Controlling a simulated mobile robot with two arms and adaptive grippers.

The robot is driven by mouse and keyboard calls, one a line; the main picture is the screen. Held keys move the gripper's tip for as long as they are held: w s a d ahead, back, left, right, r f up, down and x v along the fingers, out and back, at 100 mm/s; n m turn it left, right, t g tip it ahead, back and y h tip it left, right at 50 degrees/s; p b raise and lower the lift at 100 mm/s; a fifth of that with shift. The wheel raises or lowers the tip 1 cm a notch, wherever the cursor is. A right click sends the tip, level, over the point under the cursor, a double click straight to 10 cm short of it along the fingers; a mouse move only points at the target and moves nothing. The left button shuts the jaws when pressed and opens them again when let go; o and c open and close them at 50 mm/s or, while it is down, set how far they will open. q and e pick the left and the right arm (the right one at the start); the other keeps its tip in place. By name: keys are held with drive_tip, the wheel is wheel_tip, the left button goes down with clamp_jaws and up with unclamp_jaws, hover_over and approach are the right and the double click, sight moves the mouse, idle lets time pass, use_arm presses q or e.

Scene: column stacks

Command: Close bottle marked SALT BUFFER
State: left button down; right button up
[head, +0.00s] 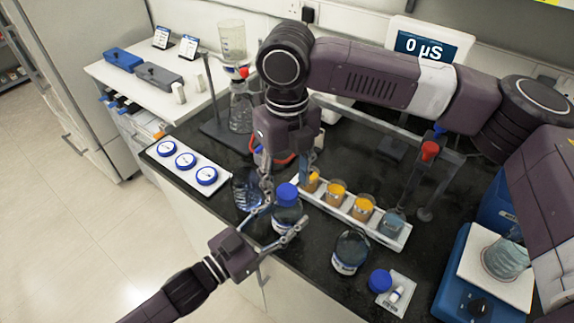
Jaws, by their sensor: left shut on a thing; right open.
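A clear bottle (287,219) with a white label stands on the black bench, with a blue cap (287,194) at its mouth. I cannot tell whether the cap is screwed down. My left gripper (281,213) is shut on this bottle from the lower left. My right gripper (287,174) is open and points down just above the cap. A second bottle (246,190) stands to the left, partly hidden by my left gripper. A third, open bottle (350,252) stands to the right, and a loose blue cap (380,281) lies near it. The labels are too small to read.
A white rack (335,208) with orange-filled beakers stands close behind the bottles. A white tray (209,188) with three round blue-rimmed pieces is at the left. A balance with a beaker (506,259) is at the right. A stand with a flask (241,110) is behind.

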drive_tip(key=shift+f, duration=1.35)
drive_tip(key=shift+c, duration=0.4)
